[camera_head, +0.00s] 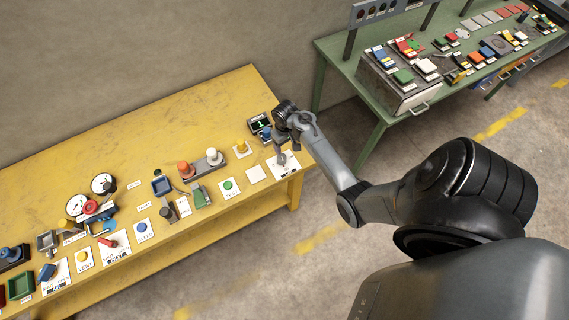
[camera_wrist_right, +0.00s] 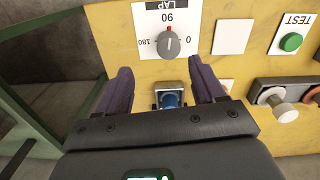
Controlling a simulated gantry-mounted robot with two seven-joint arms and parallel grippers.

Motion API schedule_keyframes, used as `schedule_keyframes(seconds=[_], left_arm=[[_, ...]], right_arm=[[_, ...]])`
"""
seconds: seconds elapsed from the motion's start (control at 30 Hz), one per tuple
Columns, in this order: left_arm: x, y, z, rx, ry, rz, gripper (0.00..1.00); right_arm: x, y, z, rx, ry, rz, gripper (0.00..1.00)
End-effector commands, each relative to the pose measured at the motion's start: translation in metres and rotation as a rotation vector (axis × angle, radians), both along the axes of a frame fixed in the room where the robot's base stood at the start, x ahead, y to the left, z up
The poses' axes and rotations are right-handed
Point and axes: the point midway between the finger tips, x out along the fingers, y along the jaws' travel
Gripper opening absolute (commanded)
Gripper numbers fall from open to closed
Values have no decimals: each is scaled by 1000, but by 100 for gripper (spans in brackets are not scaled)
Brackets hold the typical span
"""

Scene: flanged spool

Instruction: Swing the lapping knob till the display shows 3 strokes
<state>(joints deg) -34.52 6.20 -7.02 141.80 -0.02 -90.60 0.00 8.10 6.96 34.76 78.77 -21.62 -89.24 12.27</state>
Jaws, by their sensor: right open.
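The white LAP card stands near the right end of the yellow bench in the head view (camera_head: 289,170) and at the top of the right wrist view (camera_wrist_right: 147,20). Its grey knob (camera_wrist_right: 170,44) has a red mark on the side facing the 90 label. A small display (camera_head: 259,122) shows a green 1. My right gripper (camera_head: 284,146) is over that end of the bench. In the wrist view its fingers (camera_wrist_right: 160,68) are wide apart and empty, with the knob beyond their tips. My left gripper is not in view.
A blue-topped control (camera_wrist_right: 171,100) shows between the fingers in the wrist view, near the display. A blank white plate (camera_head: 256,173) and a green TEST button (camera_wrist_right: 291,42) are beside the card. A green table (camera_head: 330,60) stands at the right.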

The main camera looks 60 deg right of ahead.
Motion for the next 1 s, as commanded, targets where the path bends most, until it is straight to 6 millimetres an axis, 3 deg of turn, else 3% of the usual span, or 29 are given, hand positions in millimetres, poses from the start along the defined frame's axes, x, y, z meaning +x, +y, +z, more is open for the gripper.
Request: schedule_keyframes(seconds=[0.23, 0.7, 1.0], left_arm=[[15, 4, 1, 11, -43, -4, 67], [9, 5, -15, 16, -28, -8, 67], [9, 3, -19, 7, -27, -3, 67]], right_arm=[[3, 7, -24, 13, -5, 0, 69], [3, 7, -96, 11, -4, 2, 69], [3, 7, -116, 12, -6, 2, 69]])
